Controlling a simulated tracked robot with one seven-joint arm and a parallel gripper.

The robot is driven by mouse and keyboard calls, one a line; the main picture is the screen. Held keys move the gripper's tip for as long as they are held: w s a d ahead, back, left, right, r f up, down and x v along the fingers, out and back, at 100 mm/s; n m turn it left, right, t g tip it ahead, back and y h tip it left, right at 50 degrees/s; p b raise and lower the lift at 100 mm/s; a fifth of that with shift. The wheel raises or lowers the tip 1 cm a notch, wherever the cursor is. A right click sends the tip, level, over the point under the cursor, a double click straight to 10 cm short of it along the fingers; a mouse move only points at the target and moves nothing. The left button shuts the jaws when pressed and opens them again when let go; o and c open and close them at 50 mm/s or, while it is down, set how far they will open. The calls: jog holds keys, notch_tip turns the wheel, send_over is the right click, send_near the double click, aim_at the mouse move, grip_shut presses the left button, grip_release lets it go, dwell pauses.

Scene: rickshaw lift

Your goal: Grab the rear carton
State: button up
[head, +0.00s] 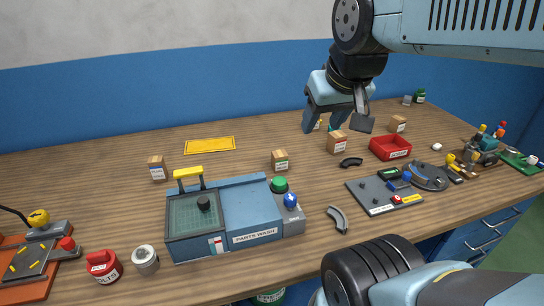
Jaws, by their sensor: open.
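Several small brown cartons with white labels stand apart on the wooden bench. One carton (337,142) stands just below my gripper in the picture. Another carton (397,124) is farther right and highest in the picture. A third carton (279,160) stands behind the parts washer, and another carton (157,168) is at the left. No mark shows which is the rear one. My gripper (336,118) is open, fingers pointing down, with nothing seen held. Small items behind its fingers are partly hidden. I cannot tell its height above the bench.
A red tray (391,147) is right of the nearest carton, with a black curved part (351,162) in front. The blue parts washer (250,214) fills the middle front. A yellow mat (210,145) lies at the back left. A small vehicle model (484,150) stands far right.

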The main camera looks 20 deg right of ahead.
jog(key=shift+o, duration=1.4)
jog(key=shift+w+d+f+n+g, duration=0.1)
jog(key=shift+w+f+n+g, duration=0.1)
jog(key=shift+w+n+g, duration=0.3)
jog(key=shift+o, duration=0.9)
jog(key=w+f+n+g+h, duration=0.2)
jog(key=w+n+g, duration=0.1)
jog(key=w, duration=0.3)
jog(key=shift+w+f+n+h, duration=0.15)
jog(key=shift+f+n+h, duration=0.15)
jog(key=shift+f, duration=0.1)
jog(key=n+g+h, duration=0.2)
jog(key=n+h, duration=0.9)
jog(key=n, duration=0.2)
send_near(273, 154)
jog(key=x, duration=0.4)
jog(key=s+x, duration=0.1)
jog(key=x, duration=0.2)
jog(key=shift+w+x, duration=0.2)
jog(key=shift+x, duration=1.15)
jog(key=shift+w+x, duration=0.25)
jog(key=shift+x, duration=1.15)
